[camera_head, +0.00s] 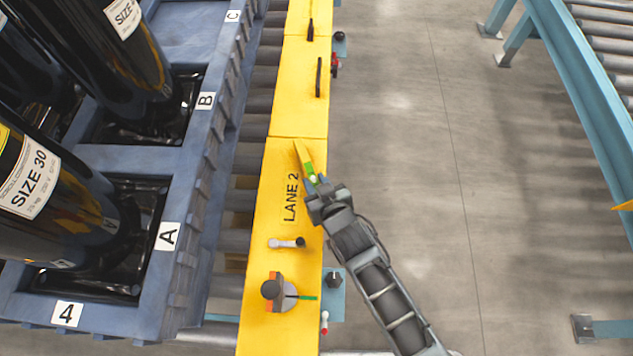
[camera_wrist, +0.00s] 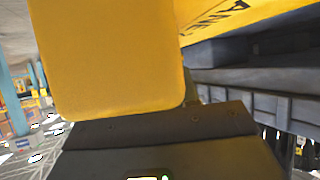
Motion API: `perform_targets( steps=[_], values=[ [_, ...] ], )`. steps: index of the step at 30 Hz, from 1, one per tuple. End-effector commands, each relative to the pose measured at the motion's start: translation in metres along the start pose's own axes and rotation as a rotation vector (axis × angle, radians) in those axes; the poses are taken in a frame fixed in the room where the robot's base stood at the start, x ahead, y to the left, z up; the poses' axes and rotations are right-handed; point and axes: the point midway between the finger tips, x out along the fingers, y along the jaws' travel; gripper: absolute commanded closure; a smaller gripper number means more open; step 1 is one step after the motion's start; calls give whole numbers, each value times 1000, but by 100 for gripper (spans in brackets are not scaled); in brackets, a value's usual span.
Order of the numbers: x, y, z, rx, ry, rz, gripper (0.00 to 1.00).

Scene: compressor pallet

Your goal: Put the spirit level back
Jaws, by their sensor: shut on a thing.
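The spirit level (camera_head: 304,160) is a slim yellow bar with a bright green patch near my gripper. My gripper (camera_head: 317,186) is shut on its near end, and the bar points up and slightly left in the head view. It shows over the yellow lane rail (camera_head: 268,205), beside the LANE 2 lettering. I cannot tell whether it touches the rail. In the wrist view the level (camera_wrist: 105,60) appears as a large yellow block with rounded corners, right at the jaws. The jaws hide its held part.
On the rail are a grey lever (camera_head: 287,242), an orange and black device (camera_head: 280,292), a black handle (camera_head: 319,77) and another dark tool (camera_head: 310,28). The blue pallet (camera_head: 150,250) with black cylinders stands left. Open floor (camera_head: 460,170) lies right, before a teal conveyor frame (camera_head: 590,110).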

Motion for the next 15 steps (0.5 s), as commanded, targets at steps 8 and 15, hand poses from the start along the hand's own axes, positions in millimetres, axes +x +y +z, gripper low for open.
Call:
perform_targets(
  steps=[8, 15],
  values=[
    [2, 0, 3, 0, 2, 0, 69],
    [2, 0, 3, 0, 1, 0, 46]
  ],
)
